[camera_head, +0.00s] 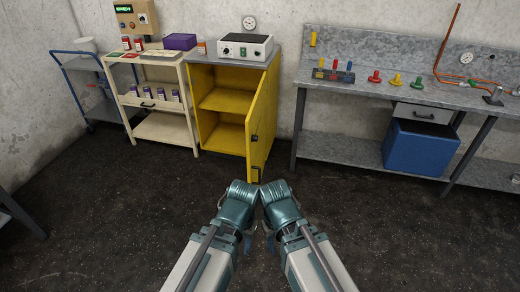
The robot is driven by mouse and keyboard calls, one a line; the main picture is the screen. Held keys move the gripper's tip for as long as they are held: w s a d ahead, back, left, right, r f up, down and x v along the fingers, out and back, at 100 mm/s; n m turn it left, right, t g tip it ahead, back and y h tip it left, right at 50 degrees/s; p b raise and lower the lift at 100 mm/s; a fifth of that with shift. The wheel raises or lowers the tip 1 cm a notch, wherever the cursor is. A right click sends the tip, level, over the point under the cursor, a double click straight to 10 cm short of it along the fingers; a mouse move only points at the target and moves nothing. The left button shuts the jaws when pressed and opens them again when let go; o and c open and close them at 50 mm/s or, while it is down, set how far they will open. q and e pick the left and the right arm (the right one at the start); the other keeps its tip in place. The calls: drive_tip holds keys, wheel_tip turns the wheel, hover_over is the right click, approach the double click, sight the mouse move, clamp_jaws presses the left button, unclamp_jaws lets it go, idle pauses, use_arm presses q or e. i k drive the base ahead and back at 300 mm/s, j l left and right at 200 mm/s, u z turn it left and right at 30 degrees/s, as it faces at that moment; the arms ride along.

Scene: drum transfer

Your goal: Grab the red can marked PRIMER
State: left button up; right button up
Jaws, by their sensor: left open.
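Two small red cans with pale labels, one on the left (126,43) and one on the right (138,44), stand upright on top of the cream cart (158,73) at the back left. The labels are too small to read, so I cannot tell which is marked PRIMER. My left gripper (247,242) hangs low in front of me, open and empty, far from the cans. My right gripper (271,242) is beside it, mostly hidden behind its own wrist; its jaws cannot be made out.
An orange-red container (202,47) and a purple box (180,41) stand near the cans. A yellow cabinet (228,78) has its door (262,128) open into the room. A blue trolley (76,75) stands left, a grey workbench (340,85) right. The dark floor between is clear.

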sight(125, 40)
drive_tip(key=i+j+u, duration=0.85)
drive_tip(key=i+u, duration=0.3)
drive_tip(key=i+j+u, duration=0.1)
drive_tip(key=i+u, duration=0.15)
drive_tip(key=i, duration=1.25)
drive_tip(key=i+j+z, duration=0.1)
drive_tip(key=i+z, duration=0.3)
drive_tip(key=i+j+z, duration=0.3)
drive_tip(key=i+z, duration=0.15)
drive_tip(key=i, duration=0.15)
drive_tip(key=i+j+z, duration=0.4)
